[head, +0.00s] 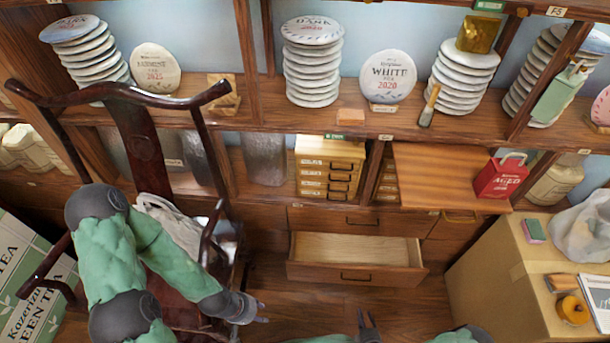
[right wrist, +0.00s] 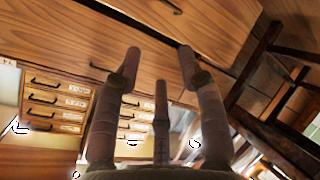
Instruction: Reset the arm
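My left gripper (head: 263,311) is at the bottom middle of the head view, its green-sleeved arm coming in across the chair. Its small fingertips look apart, with nothing seen between them. My right gripper (head: 368,322) shows at the bottom edge of the head view, in front of the pulled-out drawer. In the right wrist view its long dark fingers (right wrist: 158,65) are spread apart and empty, with wooden drawer fronts beyond them. Most of my right arm is out of the head view.
An open, empty drawer (head: 355,248) juts from the cabinet. A dark wooden chair (head: 146,150) with a pale bag (head: 172,228) stands at the left. A cardboard box (head: 490,265) stands at the right.

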